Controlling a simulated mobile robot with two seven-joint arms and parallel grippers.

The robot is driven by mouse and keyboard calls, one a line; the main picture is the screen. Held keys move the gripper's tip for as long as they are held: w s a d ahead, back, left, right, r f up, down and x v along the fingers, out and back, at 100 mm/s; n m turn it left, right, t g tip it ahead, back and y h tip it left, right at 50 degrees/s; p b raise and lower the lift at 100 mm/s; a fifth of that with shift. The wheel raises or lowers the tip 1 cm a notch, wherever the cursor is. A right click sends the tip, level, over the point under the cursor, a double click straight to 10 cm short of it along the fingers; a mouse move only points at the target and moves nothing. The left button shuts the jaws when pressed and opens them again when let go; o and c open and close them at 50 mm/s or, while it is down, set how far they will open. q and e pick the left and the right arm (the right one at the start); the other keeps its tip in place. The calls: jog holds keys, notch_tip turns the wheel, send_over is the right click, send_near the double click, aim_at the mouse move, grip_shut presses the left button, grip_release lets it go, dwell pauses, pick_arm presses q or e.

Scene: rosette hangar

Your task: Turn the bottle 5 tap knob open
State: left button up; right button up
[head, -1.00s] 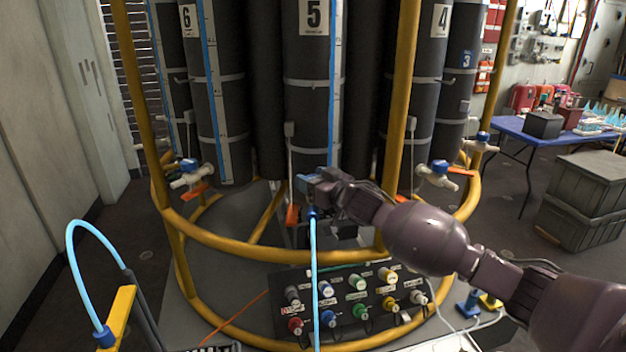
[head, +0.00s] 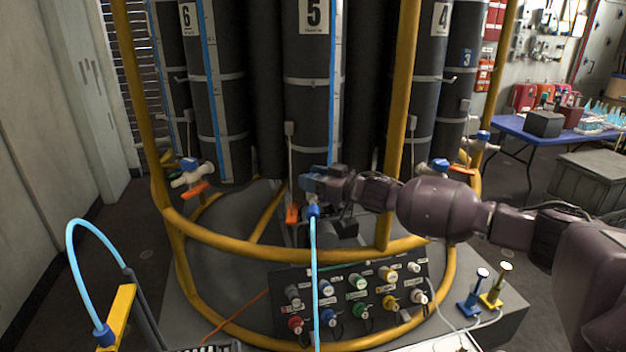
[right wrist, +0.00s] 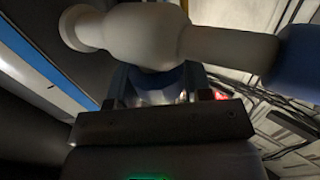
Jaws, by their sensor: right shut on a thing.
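Bottle 5 (head: 313,100) is a dark cylinder with a white "5" label at the centre of the rosette. My right gripper (head: 312,184) is at the foot of this bottle, its arm coming in from the right. It is shut on the blue tap knob, which its fingers mostly hide in the head view. In the right wrist view, the white tap body (right wrist: 150,35) fills the top, and the blue knob (right wrist: 165,85) shows between the fingers. An orange handle (head: 292,213) hangs just left of the gripper. A light-blue tube (head: 314,270) runs down from a blue fitting below. My left gripper is not in view.
Yellow frame rails (head: 270,250) ring the bottles, with an upright rail (head: 402,120) close to my right forearm. A panel of coloured knobs (head: 350,300) stands below. Neighbouring taps sit at left (head: 190,175) and right (head: 445,167).

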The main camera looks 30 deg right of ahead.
jog(key=shift+n+g+y, duration=0.4)
jog(key=shift+n+y, duration=0.1)
jog(key=shift+y, duration=0.1)
jog(key=o, duration=0.9)
jog(key=shift+a, duration=0.1)
jog(key=shift+s, duration=0.1)
jog(key=p+v, duration=0.1)
jog(key=v, duration=0.9)
jog(key=shift+s+d, duration=0.25)
jog(key=shift+s, duration=0.05)
